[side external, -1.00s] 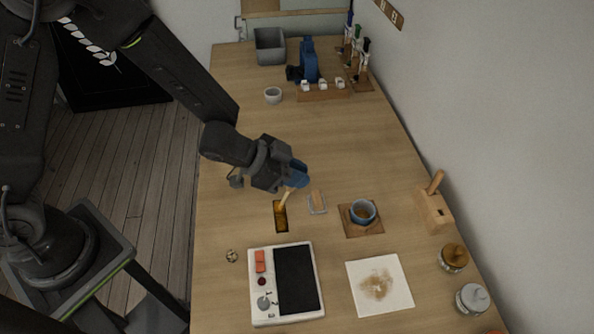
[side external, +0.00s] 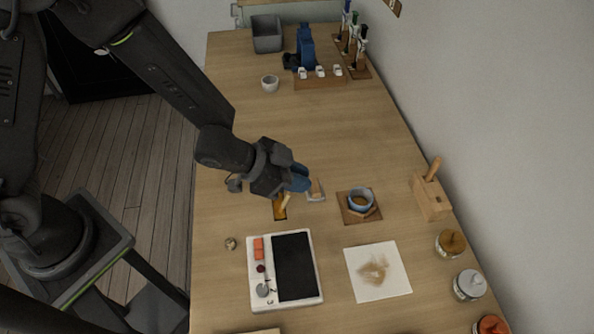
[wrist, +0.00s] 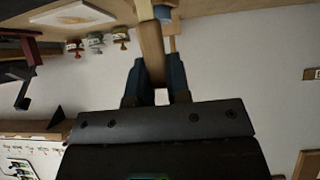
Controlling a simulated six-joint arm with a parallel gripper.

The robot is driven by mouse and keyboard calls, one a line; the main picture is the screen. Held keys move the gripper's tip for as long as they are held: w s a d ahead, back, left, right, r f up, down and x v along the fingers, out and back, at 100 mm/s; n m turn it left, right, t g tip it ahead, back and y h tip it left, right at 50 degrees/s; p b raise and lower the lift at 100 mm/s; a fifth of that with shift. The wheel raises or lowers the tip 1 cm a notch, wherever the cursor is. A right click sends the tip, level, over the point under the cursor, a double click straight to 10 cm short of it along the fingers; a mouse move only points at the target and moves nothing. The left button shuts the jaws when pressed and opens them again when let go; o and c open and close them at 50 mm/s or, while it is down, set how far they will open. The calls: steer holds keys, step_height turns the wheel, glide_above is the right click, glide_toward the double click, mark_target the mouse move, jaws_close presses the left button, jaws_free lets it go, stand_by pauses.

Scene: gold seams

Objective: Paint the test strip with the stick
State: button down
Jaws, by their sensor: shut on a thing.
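My gripper (side external: 299,180), with blue fingers, is shut on a pale wooden stick (side external: 287,201). The stick points down, and its lower end is over the test strip (side external: 280,214), a small dark strip with gold-brown colour on it. I cannot tell whether the tip touches the strip. The wrist view shows the stick (wrist: 151,52) between the two blue fingers (wrist: 155,80); the strip is not clear there.
A small clear dish (side external: 316,196) is just right of the gripper. Further right, a blue cup (side external: 360,193) stands on a brown board (side external: 346,215). A scale-like device (side external: 252,296) and a stained white sheet (side external: 399,258) lie in front. The table behind the gripper is mostly clear.

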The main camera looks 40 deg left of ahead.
steer(key=w+a, duration=0.3)
stand_by(2.1)
step_height(320, 180, up, 6)
stand_by(0.7)
steer(key=shift+r, duration=0.1)
step_height(320, 180, up, 3)
steer(key=shift+f, duration=0.1)
stand_by(0.4)
